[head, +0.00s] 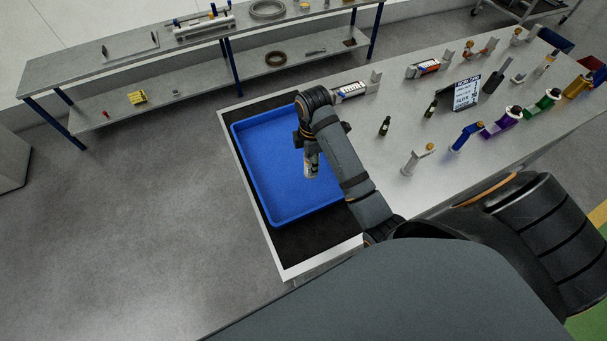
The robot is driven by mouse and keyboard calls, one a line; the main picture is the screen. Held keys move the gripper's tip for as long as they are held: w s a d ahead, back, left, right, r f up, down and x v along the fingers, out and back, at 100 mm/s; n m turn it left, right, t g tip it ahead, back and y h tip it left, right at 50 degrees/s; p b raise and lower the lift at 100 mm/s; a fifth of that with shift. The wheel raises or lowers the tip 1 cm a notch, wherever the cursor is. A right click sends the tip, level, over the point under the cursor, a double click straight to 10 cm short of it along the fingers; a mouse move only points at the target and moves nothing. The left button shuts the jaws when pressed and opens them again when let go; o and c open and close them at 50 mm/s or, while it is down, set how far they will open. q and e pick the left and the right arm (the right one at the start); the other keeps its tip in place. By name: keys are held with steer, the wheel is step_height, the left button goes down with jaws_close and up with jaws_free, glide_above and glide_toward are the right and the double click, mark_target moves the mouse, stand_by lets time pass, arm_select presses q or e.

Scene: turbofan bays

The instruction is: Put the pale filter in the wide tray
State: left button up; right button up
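The wide tray (250,180) is a shallow blue tray on a black mat at the left end of the workbench. My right gripper (309,152) points down over the right part of the tray, its arm coming in from the lower right. My arm hides the tray's right side. My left gripper is not in view.
The workbench (385,165) holds a work card (466,93), small dark bottles (384,127), boxed filters in holders (350,92) and several coloured brackets (502,123). A grey shelf unit (130,60) stands behind. The tray's left part is empty.

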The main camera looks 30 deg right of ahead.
mark_target(305, 166)
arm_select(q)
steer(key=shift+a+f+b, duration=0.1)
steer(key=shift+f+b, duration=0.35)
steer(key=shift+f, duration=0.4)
arm_select(e)
steer(key=shift+w+a+f, duration=0.3)
steer(key=shift+a+f, duration=0.4)
steer(key=shift+f, duration=0.2)
steer(key=shift+a+f+b, duration=0.15)
steer(key=shift+f+b, duration=0.15)
steer(key=f+b, duration=0.1)
steer(key=f, duration=0.1)
steer(key=f+b, duration=0.1)
steer(key=shift+w+a+f+b, duration=0.1)
steer(key=shift+a+f+b, duration=0.15)
steer(key=shift+b, duration=0.05)
steer(key=shift+r, duration=0.15)
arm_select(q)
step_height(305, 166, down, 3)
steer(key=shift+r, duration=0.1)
arm_select(e)
steer(key=shift+d, duration=0.1)
arm_select(q)
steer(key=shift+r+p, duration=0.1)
steer(key=shift+p, duration=0.2)
arm_select(e)
steer(key=o, duration=1.2)
steer(key=shift+o, duration=0.2)
